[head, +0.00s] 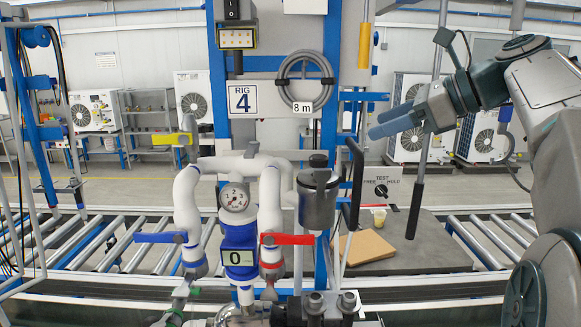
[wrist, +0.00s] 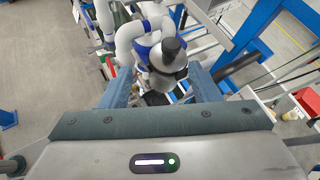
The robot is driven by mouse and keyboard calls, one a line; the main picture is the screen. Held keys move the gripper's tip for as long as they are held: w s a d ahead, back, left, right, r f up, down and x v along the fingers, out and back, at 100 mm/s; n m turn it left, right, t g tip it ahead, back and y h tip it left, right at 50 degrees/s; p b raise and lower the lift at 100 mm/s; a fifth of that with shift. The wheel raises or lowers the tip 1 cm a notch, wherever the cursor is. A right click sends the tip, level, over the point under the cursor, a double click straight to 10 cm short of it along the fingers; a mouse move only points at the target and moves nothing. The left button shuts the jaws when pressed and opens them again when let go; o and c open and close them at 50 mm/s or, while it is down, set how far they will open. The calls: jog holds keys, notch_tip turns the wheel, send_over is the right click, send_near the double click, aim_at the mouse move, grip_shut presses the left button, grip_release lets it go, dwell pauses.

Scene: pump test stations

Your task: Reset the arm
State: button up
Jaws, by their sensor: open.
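My gripper (head: 376,122) is raised at the right in the head view, with its blue-grey fingers pointing left and apart. It holds nothing. In the wrist view my gripper's two fingers (wrist: 160,92) are spread at the lower middle, and part of the pump station shows between and beyond them. The pump station (head: 238,235) stands in the middle of the head view, with white pipes, a round gauge and a blue meter reading 0.
A dark canister (head: 317,195) and a black upright handle (head: 353,185) stand left of my arm. A grey worktop (head: 420,250) holds a brown board (head: 360,247) and a small cup (head: 379,220). A hose coil (head: 305,82) hangs behind. Roller conveyors (head: 110,245) run across both sides.

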jog(key=s+f+n+g+h+b, duration=0.1)
jog(key=s+f+n+h, duration=0.2)
jog(key=f, duration=1)
jog(key=s+a+f+n+g+h+b, duration=0.1)
jog(key=s+f+n+h+b, duration=0.1)
jog(key=s+f+n, duration=0.8)
jog(key=s+f+n+h+b, duration=0.1)
jog(key=s+f+n+h, duration=0.4)
jog(key=f, duration=1.1)
jog(key=s+n, duration=0.2)
jog(key=n, duration=0.2)
jog(key=shift+a+n+g, duration=0.3)
jog(key=shift+a+g, duration=0.1)
jog(key=shift+c, duration=0.4)
